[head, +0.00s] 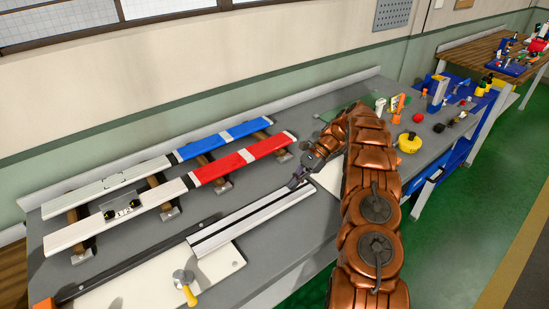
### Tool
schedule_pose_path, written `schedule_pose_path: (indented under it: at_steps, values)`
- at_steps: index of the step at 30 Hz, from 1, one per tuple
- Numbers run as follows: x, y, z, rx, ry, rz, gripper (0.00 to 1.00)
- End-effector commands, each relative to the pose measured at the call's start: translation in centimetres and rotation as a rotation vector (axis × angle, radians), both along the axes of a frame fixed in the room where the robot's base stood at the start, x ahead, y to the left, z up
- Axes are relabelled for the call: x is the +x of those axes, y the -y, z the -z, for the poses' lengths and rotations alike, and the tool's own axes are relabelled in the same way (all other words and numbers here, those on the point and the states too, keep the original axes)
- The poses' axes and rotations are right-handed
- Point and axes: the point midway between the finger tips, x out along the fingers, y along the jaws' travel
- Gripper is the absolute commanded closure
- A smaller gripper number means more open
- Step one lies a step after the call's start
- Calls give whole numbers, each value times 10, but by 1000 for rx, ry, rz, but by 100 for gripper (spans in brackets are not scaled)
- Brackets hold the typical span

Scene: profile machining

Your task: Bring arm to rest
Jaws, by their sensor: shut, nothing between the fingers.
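My copper-coloured arm reaches up over the grey workbench (262,192) from the lower right. My gripper (294,184) is at its end, low over the bench, by the right end of a silver profile (245,222). It is shut, with nothing seen held in it. I cannot tell whether the fingertips touch the profile. Part of the bench behind the arm is hidden.
Red (240,160) and blue (220,140) topped rails and white profiles (115,215) lie on supports at the back left. A yellow-handled clamp (185,287) sits at the front. Several small items, including a yellow round object (410,143), stand right of my arm. Green floor is clear at right.

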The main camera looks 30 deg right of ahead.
Motion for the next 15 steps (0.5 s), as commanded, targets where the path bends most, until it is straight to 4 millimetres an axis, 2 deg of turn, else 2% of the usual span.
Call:
schedule_pose_path:
  at_steps: [8, 15]
  values:
    - [0, -4, -5, -9, 7, -11, 100]
    - [-5, -31, -38, -69, 47, -82, 100]
